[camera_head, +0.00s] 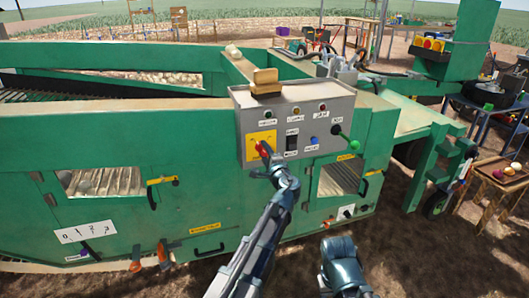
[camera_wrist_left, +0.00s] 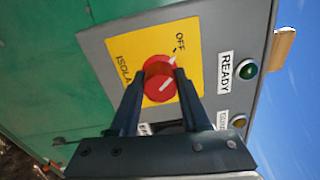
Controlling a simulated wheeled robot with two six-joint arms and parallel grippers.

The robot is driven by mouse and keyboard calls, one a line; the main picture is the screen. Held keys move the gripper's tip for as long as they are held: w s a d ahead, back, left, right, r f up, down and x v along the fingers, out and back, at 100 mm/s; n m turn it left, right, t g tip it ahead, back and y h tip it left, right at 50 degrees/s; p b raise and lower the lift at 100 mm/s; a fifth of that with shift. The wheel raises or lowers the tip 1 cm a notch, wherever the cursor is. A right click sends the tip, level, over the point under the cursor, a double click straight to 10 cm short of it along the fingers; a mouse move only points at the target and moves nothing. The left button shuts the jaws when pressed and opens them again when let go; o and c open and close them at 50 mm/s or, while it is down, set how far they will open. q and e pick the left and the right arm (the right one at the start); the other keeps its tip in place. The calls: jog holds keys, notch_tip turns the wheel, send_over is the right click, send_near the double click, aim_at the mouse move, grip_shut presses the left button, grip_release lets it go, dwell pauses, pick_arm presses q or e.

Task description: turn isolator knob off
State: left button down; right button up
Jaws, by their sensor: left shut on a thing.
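The red isolator knob (camera_head: 263,147) sits on a yellow plate (camera_head: 252,140) on the left of the grey control box (camera_head: 300,105). My left gripper (camera_head: 266,158) reaches it from below. In the left wrist view the two dark fingers (camera_wrist_left: 158,86) are shut on either side of the round red knob (camera_wrist_left: 160,70). The yellow plate (camera_wrist_left: 118,51) reads "ISOLA..." and "OFF"; the rest is hidden. A white mark on the knob's face is slanted. "OFF" stands above the knob in that view. No fingers of my right gripper show.
To the knob's right are a black switch (camera_head: 292,142), a blue button (camera_head: 314,140) and a green-knobbed lever (camera_head: 345,138). A wooden block (camera_head: 266,82) lies on the box. Below are green panels with yellow-labelled handles (camera_head: 162,180).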

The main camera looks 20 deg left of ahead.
pick_arm(q)
jog(key=shift+n, duration=0.7)
jog(key=shift+c, duration=1.9)
grip_release()
jog(key=v, duration=1.3)
jog(key=shift+s+d, duration=0.25)
jog(key=shift+s, duration=0.1)
jog(key=shift+f, duration=0.1)
